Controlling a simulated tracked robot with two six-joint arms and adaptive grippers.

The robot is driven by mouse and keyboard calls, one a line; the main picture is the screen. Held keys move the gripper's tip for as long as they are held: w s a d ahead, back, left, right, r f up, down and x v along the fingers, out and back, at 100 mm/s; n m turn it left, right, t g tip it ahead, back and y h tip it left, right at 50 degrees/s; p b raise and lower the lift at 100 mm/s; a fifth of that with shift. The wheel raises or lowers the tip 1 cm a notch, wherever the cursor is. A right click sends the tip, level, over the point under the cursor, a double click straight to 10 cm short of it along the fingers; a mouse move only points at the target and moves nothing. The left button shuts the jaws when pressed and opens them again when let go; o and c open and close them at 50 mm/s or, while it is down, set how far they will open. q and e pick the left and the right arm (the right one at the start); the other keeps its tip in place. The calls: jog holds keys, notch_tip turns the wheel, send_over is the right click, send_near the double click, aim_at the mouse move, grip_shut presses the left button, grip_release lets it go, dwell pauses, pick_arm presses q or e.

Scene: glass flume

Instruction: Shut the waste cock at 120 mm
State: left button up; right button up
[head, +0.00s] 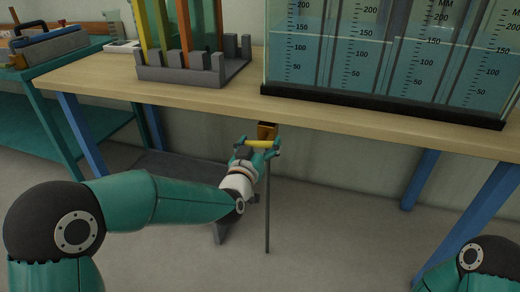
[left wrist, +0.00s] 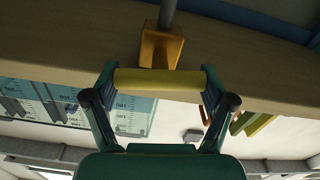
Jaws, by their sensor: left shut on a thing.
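The waste cock's brass body (head: 267,130) sits just under the bench's front edge, with a thin grey pipe (head: 267,212) running down below it. Its yellow lever (head: 262,143) lies roughly level, crosswise to the pipe. My left gripper (head: 259,147) is shut on the yellow lever. The left wrist view shows the lever (left wrist: 135,82) held between the fingers, close to the brass body (left wrist: 157,48). The glass flume (head: 400,60) holds bluish water; its surface shows a little under the 150 marks, too small to read exactly. My right gripper is out of view.
The wooden bench top (head: 190,97) overhangs my left gripper closely. A grey rack (head: 180,72) with coloured strips stands left of the flume. Blue legs (head: 420,180) stand below; the floor between is mostly clear.

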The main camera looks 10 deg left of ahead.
pick_arm(q)
jog(key=shift+f+n+b, duration=0.25)
jog(key=shift+n+b, duration=0.5)
jog(key=shift+n, duration=0.05)
jog(key=shift+a+r, duration=0.1)
jog(key=shift+r, duration=0.05)
jog(key=shift+n, duration=0.3)
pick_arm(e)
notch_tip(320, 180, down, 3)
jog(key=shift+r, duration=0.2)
pick_arm(q)
jog(key=o, duration=1)
jog(key=s+a, duration=0.2)
jog(key=s, duration=0.9)
jog(key=shift+s, duration=0.4)
